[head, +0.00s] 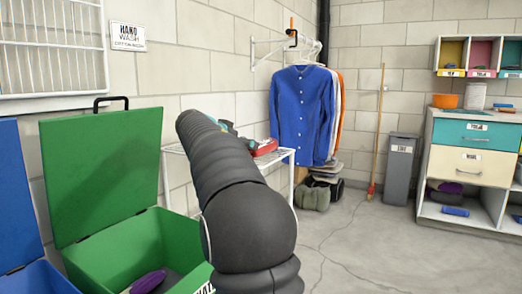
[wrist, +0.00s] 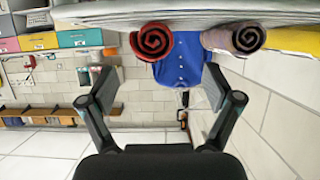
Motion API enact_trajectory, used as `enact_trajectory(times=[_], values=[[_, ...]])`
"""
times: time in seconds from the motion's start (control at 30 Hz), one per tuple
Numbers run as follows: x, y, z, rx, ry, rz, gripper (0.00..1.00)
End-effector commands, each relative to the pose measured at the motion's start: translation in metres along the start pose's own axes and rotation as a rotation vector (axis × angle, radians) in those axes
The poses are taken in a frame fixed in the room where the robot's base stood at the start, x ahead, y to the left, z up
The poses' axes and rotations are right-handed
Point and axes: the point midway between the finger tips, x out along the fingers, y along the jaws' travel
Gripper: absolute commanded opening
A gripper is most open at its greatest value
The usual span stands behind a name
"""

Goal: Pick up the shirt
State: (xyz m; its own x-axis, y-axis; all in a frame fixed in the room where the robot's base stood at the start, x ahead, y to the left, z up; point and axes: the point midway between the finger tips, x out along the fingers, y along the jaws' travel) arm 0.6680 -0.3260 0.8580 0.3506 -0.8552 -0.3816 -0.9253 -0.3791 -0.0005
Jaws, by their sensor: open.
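The blue long-sleeved shirt (head: 300,115) hangs from the wall rail in the head view, with white and orange garments close behind it. In the wrist view the blue shirt (wrist: 182,63) shows upper centre, beyond the fingers and partly hidden at the top by a shelf edge and two rolled cloths. My gripper (wrist: 160,85) is open with nothing between its fingers, and apart from the shirt.
A red roll (wrist: 154,41) and a greyish roll (wrist: 234,38) flank the shirt in the wrist view. A white wire rack (head: 281,154) stands left of the shirt, beside an open green bin (head: 104,172).

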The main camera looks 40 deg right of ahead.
Motion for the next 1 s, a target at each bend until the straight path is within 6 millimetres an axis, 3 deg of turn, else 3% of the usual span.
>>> enact_trajectory(times=[0.2,0.57,0.83,1.0], values=[[0.035,0.001,0.0,0.0,-0.001,0.0,0.89],[0.056,0.003,0.0,-0.001,-0.002,0.0,0.89],[0.092,0.007,0.0,-0.002,-0.002,-0.001,0.89],[0.096,0.007,0.0,-0.001,-0.001,-0.003,0.89]])
